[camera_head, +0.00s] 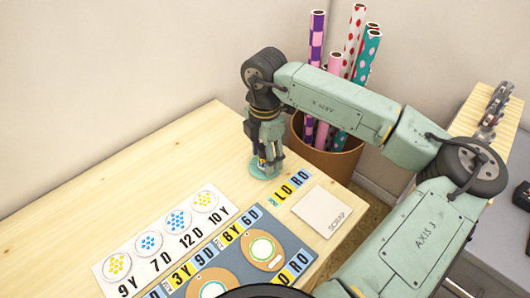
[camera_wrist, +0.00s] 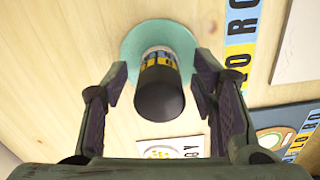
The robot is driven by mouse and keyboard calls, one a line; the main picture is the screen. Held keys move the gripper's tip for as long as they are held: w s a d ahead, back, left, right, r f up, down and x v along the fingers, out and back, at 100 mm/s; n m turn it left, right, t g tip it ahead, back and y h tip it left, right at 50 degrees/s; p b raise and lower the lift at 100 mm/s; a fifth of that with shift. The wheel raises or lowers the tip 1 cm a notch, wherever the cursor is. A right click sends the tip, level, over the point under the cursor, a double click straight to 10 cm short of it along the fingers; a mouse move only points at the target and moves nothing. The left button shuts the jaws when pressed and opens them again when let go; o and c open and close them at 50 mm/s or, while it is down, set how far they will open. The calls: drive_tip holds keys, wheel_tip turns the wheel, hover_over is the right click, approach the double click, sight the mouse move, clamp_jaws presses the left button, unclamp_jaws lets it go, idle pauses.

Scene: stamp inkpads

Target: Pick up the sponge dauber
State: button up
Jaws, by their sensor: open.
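The sponge dauber (camera_wrist: 159,94) shows in the wrist view as a dark cylinder with a yellow, blue and black band. It stands on a round teal base or mat (camera_wrist: 128,44) on the wooden table. My gripper (camera_wrist: 160,85) is open, with one finger on each side of the dauber and a gap on both sides. In the head view my gripper (camera_head: 268,158) points down over the teal disc (camera_head: 258,172) near the table's back edge, and it mostly hides the dauber.
A white scrap pad (camera_head: 321,210) lies to the right. A white card with dotted circles (camera_head: 150,245) and a blue-grey mat (camera_head: 285,245) with oval pads lie nearer. A brown bin (camera_head: 328,160) of patterned rolls stands behind the table. The table's left side is clear.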

drive_tip(key=shift+f, duration=0.1)
drive_tip(key=shift+c, duration=0.3)
drive_tip(key=c, duration=1.1)
drive_tip(key=shift+c, duration=0.2)
